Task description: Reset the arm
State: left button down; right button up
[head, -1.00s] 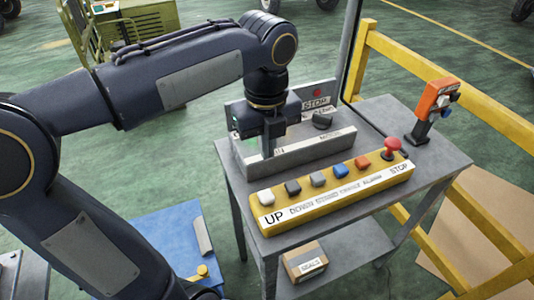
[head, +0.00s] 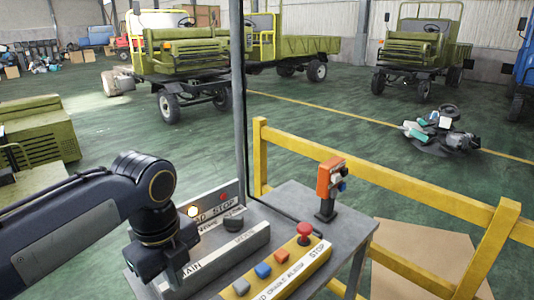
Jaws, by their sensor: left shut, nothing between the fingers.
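My left arm comes in from the left in the head view. The gripper is shut and holds nothing. Its fingertips are hard to see, and I cannot tell if they touch the box. Behind it a panel (head: 212,205) carries a glowing yellowish lamp (head: 193,211) and a small red one. My right gripper is not in view.
A yellow button box (head: 290,275) with a red mushroom button (head: 304,240) lies on the grey cart (head: 349,231). An orange switch unit (head: 329,180) stands at the cart's back corner. A yellow railing (head: 379,184) runs behind. Green vehicles stand farther off on open floor.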

pick_arm(q)
jog(key=s+f+n+t+h, duration=0.1)
jog(key=s+f+n, duration=0.4)
jog(key=n, duration=0.8)
jog(key=s+f+n+t+h, duration=0.2)
jog(key=s+f+n+t, duration=0.2)
jog(key=n, duration=0.9)
jog(key=s+f, duration=0.1)
jog(key=s, duration=0.2)
jog(key=shift+a+h, duration=0.3)
jog(key=shift+a, duration=0.1)
jog(key=shift+f, duration=0.1)
